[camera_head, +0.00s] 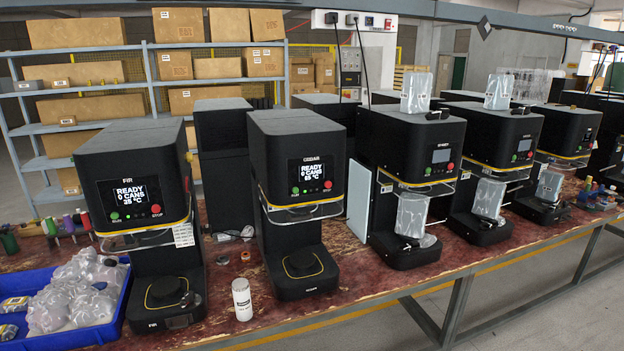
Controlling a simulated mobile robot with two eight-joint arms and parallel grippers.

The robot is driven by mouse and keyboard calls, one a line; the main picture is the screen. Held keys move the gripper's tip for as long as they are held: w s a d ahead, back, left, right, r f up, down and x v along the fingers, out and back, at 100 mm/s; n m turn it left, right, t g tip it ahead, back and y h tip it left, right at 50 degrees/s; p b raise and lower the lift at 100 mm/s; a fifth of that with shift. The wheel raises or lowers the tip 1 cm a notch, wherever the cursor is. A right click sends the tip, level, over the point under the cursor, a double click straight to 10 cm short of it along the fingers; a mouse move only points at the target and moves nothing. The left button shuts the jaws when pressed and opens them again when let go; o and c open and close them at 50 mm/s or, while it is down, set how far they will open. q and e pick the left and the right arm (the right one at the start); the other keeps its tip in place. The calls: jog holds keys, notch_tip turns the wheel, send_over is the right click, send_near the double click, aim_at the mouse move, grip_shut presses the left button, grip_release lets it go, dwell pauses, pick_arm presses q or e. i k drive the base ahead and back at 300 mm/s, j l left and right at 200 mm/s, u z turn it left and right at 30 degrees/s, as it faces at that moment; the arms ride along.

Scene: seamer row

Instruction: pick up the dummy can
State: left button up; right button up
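A small white can (242,302) with a dark printed label stands upright near the front edge of the red-brown bench (225,325). This looks like the dummy can. It stands between the first seamer (145,220) on the left and the second seamer (298,200). Nothing touches it. Neither of my grippers is in view.
A blue tray (122,318) of plastic-wrapped items sits at the left. More seamers, including one at the middle right (408,180), line the bench. Small rings (222,260) lie behind the can. Shelves with cardboard boxes (78,33) stand behind.

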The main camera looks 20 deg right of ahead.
aim_at(240, 287)
jog(key=i+j+u, duration=0.25)
jog(key=i, duration=0.25)
jog(key=i+j+u, duration=0.2)
jog(key=i, duration=0.35)
